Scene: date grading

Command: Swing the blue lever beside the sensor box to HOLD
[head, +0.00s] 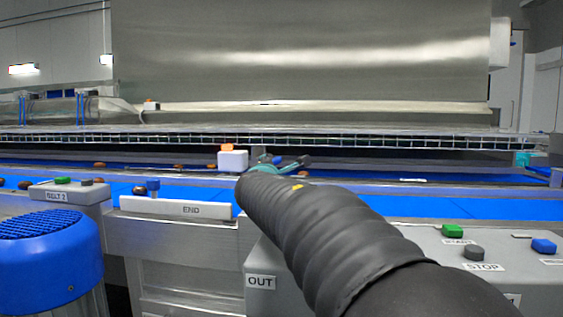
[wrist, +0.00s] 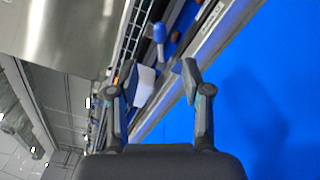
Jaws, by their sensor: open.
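The sensor box (head: 233,161) is a small white block with an orange top, standing by the far belt just left of my gripper (head: 287,161). In the wrist view, my gripper (wrist: 160,70) is open and empty, its dark fingers spread. A white block, apparently the sensor box (wrist: 145,86), shows between them, farther off. A blue lever (wrist: 159,33) with a rounded head stands beyond the fingertips, apart from them, near the belt rail. No HOLD mark is readable.
A steel hood (head: 300,50) hangs over the far side. A blue motor (head: 45,250) is at left and a button panel (head: 420,237) at right. Brown dates lie on the far belt.

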